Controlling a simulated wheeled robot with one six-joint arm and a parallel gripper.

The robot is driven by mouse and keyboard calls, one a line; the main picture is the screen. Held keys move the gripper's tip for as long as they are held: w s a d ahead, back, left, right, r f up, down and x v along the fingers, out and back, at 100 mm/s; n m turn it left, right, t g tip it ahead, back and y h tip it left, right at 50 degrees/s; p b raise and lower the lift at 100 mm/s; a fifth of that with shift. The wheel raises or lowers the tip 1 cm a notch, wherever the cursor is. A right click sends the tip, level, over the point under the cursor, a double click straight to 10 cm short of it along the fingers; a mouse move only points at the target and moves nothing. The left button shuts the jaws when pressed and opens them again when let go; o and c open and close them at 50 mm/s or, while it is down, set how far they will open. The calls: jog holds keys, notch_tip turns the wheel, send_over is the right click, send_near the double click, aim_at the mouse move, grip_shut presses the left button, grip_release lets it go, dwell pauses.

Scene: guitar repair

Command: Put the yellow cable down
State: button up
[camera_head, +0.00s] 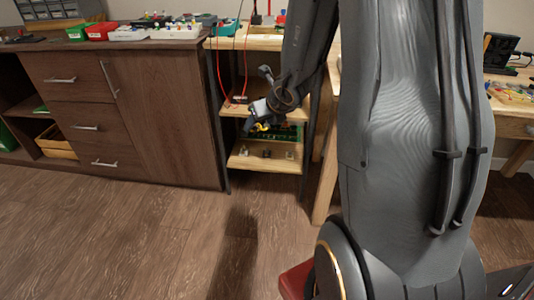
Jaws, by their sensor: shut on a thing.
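My gripper (257,118) is in front of the open wooden shelf unit, at about the height of its middle shelves. It is shut on the yellow cable (263,127), of which only a small yellow bit shows below the fingers. The rest of the cable is hidden or too small to make out. I cannot tell whether the cable touches a shelf.
A lower shelf (250,162) holds several small items, with a green board (287,131) above it. Red wires (219,72) hang at the shelf's left. A brown cabinet (165,110) stands left. The wood floor (130,240) in front is clear.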

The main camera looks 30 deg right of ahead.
jog(key=w+d+f+m+h+b, duration=0.1)
jog(key=w+d+f+b, duration=0.1)
jog(key=f+b, duration=0.9)
jog(key=w+d+f+m+b, duration=0.1)
jog(key=w+d+f+b, duration=0.1)
jog(key=f+b, duration=0.9)
jog(key=w+d+f+m+h+b, duration=0.1)
jog(key=w+f+b, duration=0.1)
jog(key=f+b, duration=0.9)
jog(key=p, duration=0.9)
send_near(270, 162)
notch_tip(270, 162, up, 3)
jog(key=w, duration=0.3)
jog(key=shift+d+f+g+b, duration=0.2)
jog(key=shift+f+g+b, duration=0.1)
jog(key=shift+f+b, duration=1.2)
jog(key=shift+f, duration=0.5)
jog(key=f, duration=0.1)
jog(key=f+b, duration=0.2)
jog(key=shift+w+d, duration=0.15)
jog(key=shift+w, duration=0.1)
jog(key=shift+w+d, duration=0.1)
jog(key=shift+r, duration=0.1)
